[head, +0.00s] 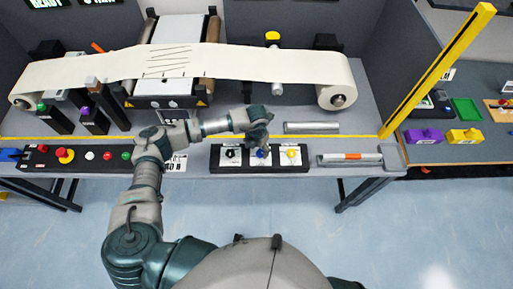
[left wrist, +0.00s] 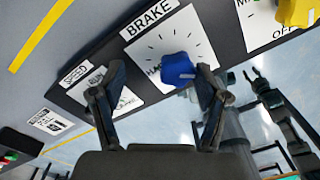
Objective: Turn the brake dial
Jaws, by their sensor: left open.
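The brake dial is a blue knob (head: 262,153) in the middle of a black three-dial panel (head: 216,159). In the left wrist view the blue knob (left wrist: 177,69) sits on a white plate (left wrist: 157,40) marked BRAKE, with tick marks around it. My left gripper (head: 258,138) is over the panel at this dial. In the left wrist view the fingers of the left gripper (left wrist: 161,72) are apart, with the knob between them in the picture, closer to the right finger. Contact cannot be told. My right gripper cannot be made out.
The black speed dial (head: 231,153) and the yellow dial (head: 291,154) flank the brake dial closely. A button panel (head: 78,155) lies to the left, a tray with an orange-marked bar (head: 350,158) to the right. The paper web (head: 230,64) runs behind. A yellow post (head: 437,70) stands right.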

